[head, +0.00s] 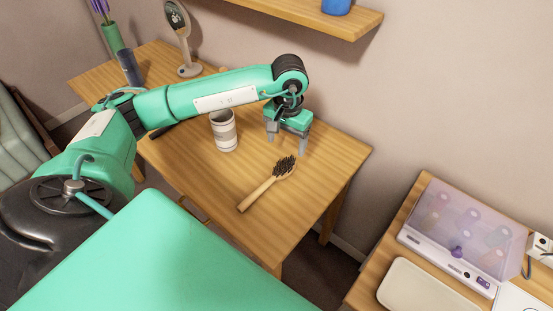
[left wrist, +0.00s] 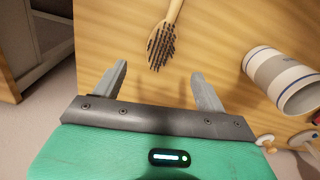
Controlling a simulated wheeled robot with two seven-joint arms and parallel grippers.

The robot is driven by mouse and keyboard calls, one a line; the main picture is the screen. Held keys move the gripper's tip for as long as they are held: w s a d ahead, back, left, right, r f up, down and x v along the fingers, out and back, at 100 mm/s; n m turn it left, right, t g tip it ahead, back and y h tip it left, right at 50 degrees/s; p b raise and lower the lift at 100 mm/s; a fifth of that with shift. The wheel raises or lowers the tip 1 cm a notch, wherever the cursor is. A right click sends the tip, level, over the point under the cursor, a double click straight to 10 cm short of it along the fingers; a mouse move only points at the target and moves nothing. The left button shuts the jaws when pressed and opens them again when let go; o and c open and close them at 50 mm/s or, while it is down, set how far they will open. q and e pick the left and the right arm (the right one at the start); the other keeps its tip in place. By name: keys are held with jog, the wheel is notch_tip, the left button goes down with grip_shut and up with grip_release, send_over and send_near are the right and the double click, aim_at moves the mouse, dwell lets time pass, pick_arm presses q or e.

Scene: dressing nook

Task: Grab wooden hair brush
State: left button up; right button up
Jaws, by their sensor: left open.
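A wooden hair brush (head: 267,183) with dark bristles lies bristles up on the wooden table (head: 330,160). Its handle points toward the lower left in the head view. In the left wrist view the bristled head of the brush (left wrist: 161,46) lies ahead of the fingertips, roughly between their lines. My left gripper (head: 286,147) is open and empty, pointing down just beyond the bristled end, and it also shows in the left wrist view (left wrist: 158,72). It looks apart from the brush. My right gripper is not in view.
A striped cup (head: 224,131) stands left of the brush under my left arm. A mirror (head: 184,40) and vases (head: 128,68) stand at the far left. A shelf (head: 310,14) hangs above. A side table with a clear-lidded case (head: 462,235) and tray (head: 425,290) is at right.

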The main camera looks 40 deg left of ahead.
aim_at(284, 165)
pick_arm(q)
notch_tip(284, 165, down, 4)
jog(key=shift+r, duration=0.15)
jog(key=shift+f, duration=0.5)
jog(key=f+p, duration=0.1)
jog(key=f, duration=0.2)
jog(key=shift+s+a+f, duration=0.1)
jog(key=shift+a+f, duration=0.1)
jog(key=shift+f, duration=0.55)
jog(key=shift+c, duration=1.3)
jog(key=c, duration=0.8)
jog(key=shift+c, duration=0.2)
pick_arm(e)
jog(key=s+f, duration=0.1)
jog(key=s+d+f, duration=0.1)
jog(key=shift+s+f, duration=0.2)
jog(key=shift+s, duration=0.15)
